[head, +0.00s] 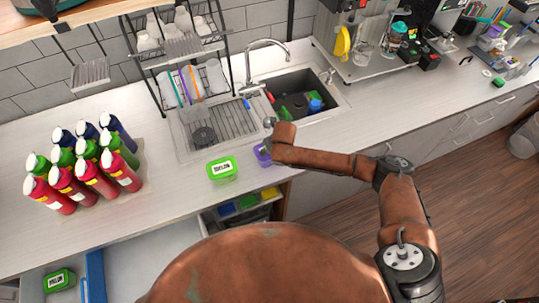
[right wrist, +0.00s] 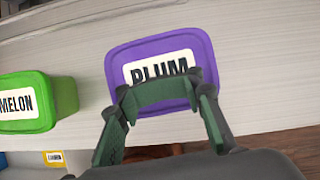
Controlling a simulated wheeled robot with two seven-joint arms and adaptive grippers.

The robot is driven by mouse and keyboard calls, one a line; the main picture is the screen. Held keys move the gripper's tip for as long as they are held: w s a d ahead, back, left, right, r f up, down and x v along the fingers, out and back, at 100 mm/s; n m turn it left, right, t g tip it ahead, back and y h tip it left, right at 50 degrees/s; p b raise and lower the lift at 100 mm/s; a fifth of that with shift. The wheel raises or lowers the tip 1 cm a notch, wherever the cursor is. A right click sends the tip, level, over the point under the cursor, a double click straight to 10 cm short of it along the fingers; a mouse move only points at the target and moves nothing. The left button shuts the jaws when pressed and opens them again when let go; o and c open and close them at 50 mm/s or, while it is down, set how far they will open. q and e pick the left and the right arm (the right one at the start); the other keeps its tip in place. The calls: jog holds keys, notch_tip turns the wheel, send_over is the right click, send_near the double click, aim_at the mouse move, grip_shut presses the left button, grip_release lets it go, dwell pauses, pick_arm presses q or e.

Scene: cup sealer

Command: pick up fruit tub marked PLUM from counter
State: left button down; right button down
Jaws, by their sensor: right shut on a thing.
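The purple tub with the white PLUM label (right wrist: 150,48) fills the upper middle of the right wrist view. In the head view the same purple tub (head: 261,155) shows only in part, with my right gripper in front of it. My right gripper (right wrist: 160,92) is shut on the tub at its near side, with the lower part of the label covered by the fingers. The tub is at the counter's front edge; I cannot tell whether it is lifted. My left gripper is in neither view.
A green MELON tub (head: 222,169) stands on the counter just left of the purple one. Several red, green and blue bottles (head: 85,165) stand at the left. The sink (head: 305,98) and dish rack lie behind. An open drawer below the counter holds coloured tubs (head: 248,201).

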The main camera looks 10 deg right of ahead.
jog(key=shift+s+d+f, duration=0.1)
jog(key=shift+s+f, duration=0.15)
jog(key=shift+f, duration=0.1)
jog(key=shift+w+r, duration=0.15)
jog(key=shift+r, duration=0.05)
jog(key=shift+w+r, duration=0.25)
jog(key=shift+r, duration=0.8)
jog(key=s+r, duration=0.1)
jog(key=s+a+r+b, duration=0.1)
jog(key=r, duration=0.1)
jog(key=s+a+r, duration=0.1)
jog(key=s+r, duration=0.1)
jog(key=shift+r+b, duration=0.25)
jog(key=shift+b, duration=0.1)
jog(key=s+a+r+b, duration=0.2)
jog(key=s+a+r, duration=0.2)
jog(key=s, duration=0.4)
jog(key=shift+s+a+r, duration=0.25)
jog(key=shift+s+r, duration=0.05)
jog(key=shift+r, duration=0.25)
jog(key=c, duration=0.6)
grip_release()
jog(key=shift+o, duration=0.2)
